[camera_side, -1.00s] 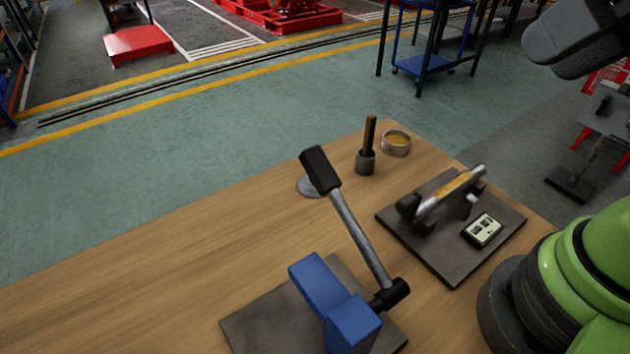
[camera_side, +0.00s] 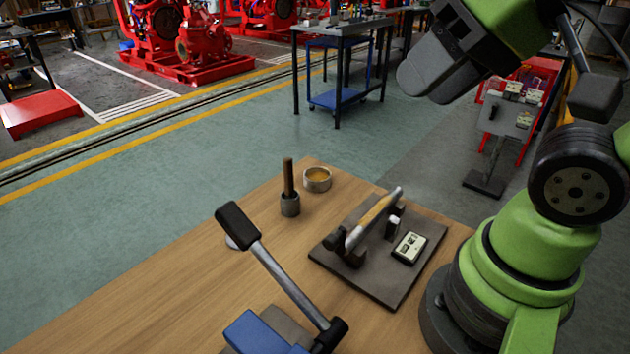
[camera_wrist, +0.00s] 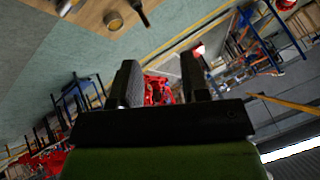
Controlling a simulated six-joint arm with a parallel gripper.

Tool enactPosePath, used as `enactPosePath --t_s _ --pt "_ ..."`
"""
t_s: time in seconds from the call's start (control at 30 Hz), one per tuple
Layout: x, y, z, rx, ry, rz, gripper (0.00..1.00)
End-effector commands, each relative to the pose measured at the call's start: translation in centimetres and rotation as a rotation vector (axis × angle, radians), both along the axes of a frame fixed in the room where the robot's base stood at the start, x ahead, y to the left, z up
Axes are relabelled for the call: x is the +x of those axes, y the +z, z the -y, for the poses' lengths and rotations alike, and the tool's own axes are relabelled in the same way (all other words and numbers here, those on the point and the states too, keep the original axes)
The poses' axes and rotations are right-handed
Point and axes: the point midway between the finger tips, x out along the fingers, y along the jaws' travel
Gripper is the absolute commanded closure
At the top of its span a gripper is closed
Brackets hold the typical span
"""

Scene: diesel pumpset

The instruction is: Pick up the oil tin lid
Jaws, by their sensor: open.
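A flat grey disc, which looks like the oil tin lid (camera_side: 231,243), lies on the wooden table in the side view. The dark head of a long-handled tool hides part of it. The open round tin (camera_side: 317,179), with amber contents, stands further back; it also shows at the top of the wrist view (camera_wrist: 113,20). My gripper (camera_side: 420,88) is raised high to the right of the lid, well apart from it. In the wrist view, the two dark fingers of my gripper (camera_wrist: 160,78) are spread with nothing between them. I cannot make out the lid in the wrist view.
A brush-like wooden handle in a grey cup (camera_side: 290,203) stands beside the tin. The tool (camera_side: 288,283) leans up from a blue block (camera_side: 257,334). A dark plate (camera_side: 376,272) carries a metal fixture and a small gauge. The left tabletop is bare.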

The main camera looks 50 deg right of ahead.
Motion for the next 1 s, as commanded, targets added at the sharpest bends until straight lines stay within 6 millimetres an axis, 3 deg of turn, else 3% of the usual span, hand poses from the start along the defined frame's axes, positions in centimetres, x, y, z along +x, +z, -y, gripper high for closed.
enactPosePath --t_s 0.4,0.43,0.67,1.0 --pt "0.00 0.00 0.00 0.000 0.000 0.000 0.58" --pt "0.00 0.00 0.00 0.000 0.000 0.000 0.56" --pt "0.00 0.00 0.00 0.000 0.000 0.000 0.04" --pt "0.44 0.07 0.03 -0.031 0.036 -0.004 0.04"
